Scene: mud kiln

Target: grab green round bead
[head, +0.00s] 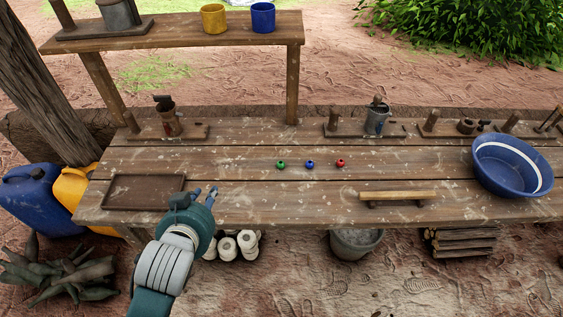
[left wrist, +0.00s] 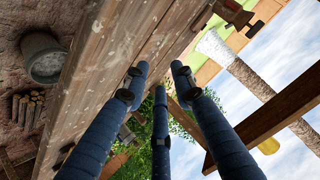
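The green round bead (head: 281,164) lies on the wooden bench (head: 240,205), at the left end of a row with a blue bead (head: 310,164) and a red bead (head: 340,163). My left gripper (head: 206,192) is over the bench's front part, left of the green bead and nearer to me. Its fingers are apart with nothing between them. The fingers also show spread in the left wrist view (left wrist: 159,80), where I cannot make out any bead. My right gripper is not in view.
A shallow wooden tray (head: 143,193) lies left of my left gripper. A bar with a light wooden top (head: 397,196) and a blue basin (head: 512,165) are to the right. Metal cups on wooden stands line the back. The bench around the beads is clear.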

